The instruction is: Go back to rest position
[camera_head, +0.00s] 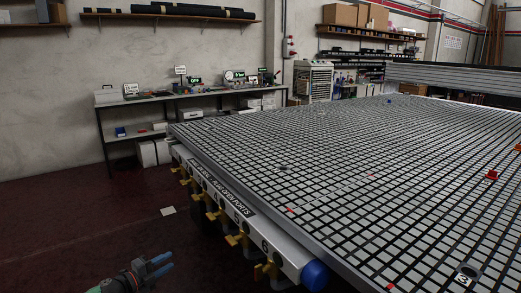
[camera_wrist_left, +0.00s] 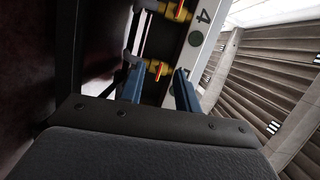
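My left gripper (camera_head: 160,267) is low at the bottom left of the head view, in front of the vacuum grid table (camera_head: 310,150) and apart from it. Its two blue fingers are spread with nothing between them. My right gripper is not in either view.
Red pieces (camera_head: 491,175) lie on the grid. A workbench (camera_head: 150,98) stands by the wall. The dark red floor (camera_head: 60,220) at left is mostly clear.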

